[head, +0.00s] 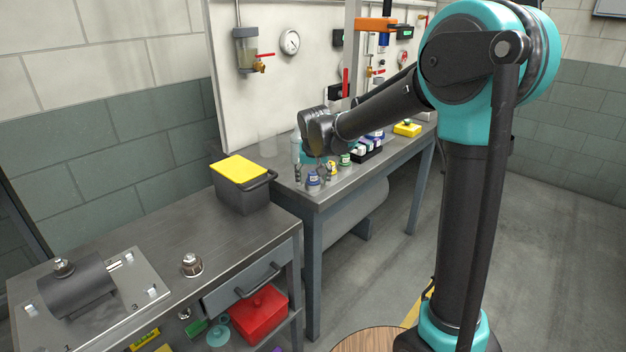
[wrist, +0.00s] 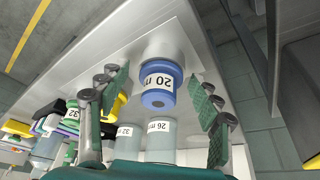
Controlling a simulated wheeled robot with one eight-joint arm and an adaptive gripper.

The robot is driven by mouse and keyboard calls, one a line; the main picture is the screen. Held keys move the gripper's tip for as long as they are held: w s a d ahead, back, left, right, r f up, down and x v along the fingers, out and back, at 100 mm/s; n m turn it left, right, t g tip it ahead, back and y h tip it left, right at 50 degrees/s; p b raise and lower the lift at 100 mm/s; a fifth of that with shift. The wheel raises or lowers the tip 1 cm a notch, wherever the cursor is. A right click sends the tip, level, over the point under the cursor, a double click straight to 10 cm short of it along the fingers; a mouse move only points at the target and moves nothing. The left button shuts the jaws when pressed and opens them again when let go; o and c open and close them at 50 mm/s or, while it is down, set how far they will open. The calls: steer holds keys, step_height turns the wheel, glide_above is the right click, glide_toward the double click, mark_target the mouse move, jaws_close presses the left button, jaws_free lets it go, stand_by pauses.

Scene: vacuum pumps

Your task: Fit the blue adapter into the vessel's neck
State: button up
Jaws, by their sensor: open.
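The blue adapter (wrist: 159,98), with a white label reading 20, sits on the grey bench and also shows small in the head view (head: 313,179). My gripper (wrist: 160,100) is open, with one finger on each side of the adapter and visible gaps between them. In the head view my gripper (head: 313,177) is low over the bench's near left corner. Two clear glass-like pieces labelled 32 (wrist: 127,138) and 26 (wrist: 160,138) stand beyond the adapter in the wrist view. I cannot tell whether one of them is the vessel.
Yellow (head: 332,168) and green (head: 345,160) capped pieces stand close to my gripper on the right. A dark rack of bottles is behind them. A grey bin with a yellow lid (head: 243,170) is on the left bench. The bench's front edge is close.

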steer(key=c, duration=1.2)
steer(key=shift+c, duration=0.2)
